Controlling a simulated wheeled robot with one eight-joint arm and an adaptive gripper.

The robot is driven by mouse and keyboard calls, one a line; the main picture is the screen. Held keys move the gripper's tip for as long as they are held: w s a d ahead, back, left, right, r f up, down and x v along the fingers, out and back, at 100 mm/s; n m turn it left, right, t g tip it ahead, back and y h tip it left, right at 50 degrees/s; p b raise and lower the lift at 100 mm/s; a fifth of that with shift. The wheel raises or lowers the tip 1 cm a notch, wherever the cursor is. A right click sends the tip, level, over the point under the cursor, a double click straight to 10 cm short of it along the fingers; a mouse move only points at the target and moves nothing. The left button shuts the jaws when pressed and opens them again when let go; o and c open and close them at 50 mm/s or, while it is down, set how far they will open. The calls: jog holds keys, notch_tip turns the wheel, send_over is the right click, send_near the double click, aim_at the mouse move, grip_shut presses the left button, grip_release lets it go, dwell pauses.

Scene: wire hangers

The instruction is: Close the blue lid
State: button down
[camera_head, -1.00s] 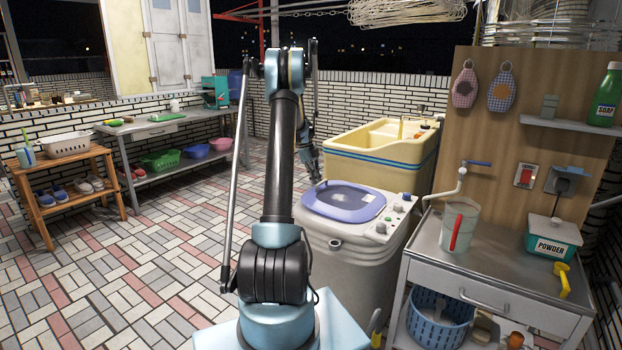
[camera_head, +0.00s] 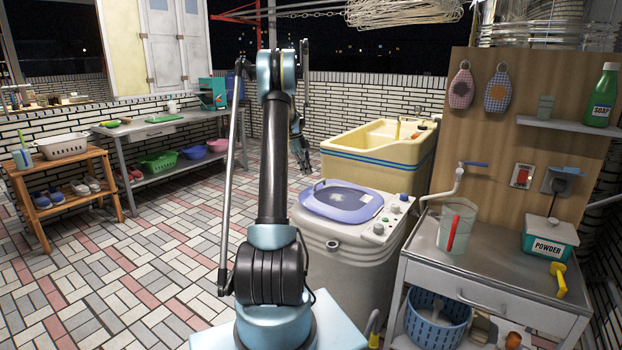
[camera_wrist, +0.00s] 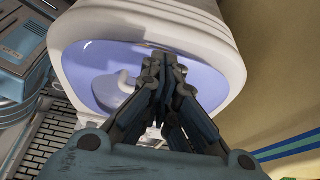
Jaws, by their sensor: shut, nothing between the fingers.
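The blue lid (camera_head: 343,201) lies flat, or nearly so, on top of the white washing machine (camera_head: 340,262) in the head view. It has a paler window in its middle. My gripper (camera_head: 306,168) is above and behind the machine's far left edge, apart from the lid. In the wrist view, my gripper (camera_wrist: 166,62) has its fingers together with nothing between them. Beyond the fingers is the machine's white rim (camera_wrist: 215,45) around a blue-violet surface (camera_wrist: 95,65) with a paler rounded shape. The fingers hide part of that surface.
A yellow sink (camera_head: 375,150) stands behind the machine. A metal cart (camera_head: 480,265) with a pitcher (camera_head: 456,228) and a powder box (camera_head: 549,237) is on the right. A wooden shoe rack (camera_head: 66,180) and a bench (camera_head: 165,125) stand on the left. The tiled floor between is clear.

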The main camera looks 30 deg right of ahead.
jog(key=w+a, duration=0.3)
jog(key=w, duration=0.3)
jog(key=s+a+r+n+t+h, duration=0.1)
jog(key=s+r+n+t+h, duration=0.2)
jog(key=s+r+n, duration=0.45)
jog(key=s+r+n+t+h, duration=0.35)
jog(key=s+n, duration=0.45)
jog(key=n, duration=0.3)
jog(key=x, duration=0.7)
jog(key=a+f+x, duration=0.1)
jog(key=x, duration=0.3)
jog(key=shift+w+f, duration=0.1)
jog(key=shift+w, duration=0.05)
jog(key=shift+f, duration=0.8)
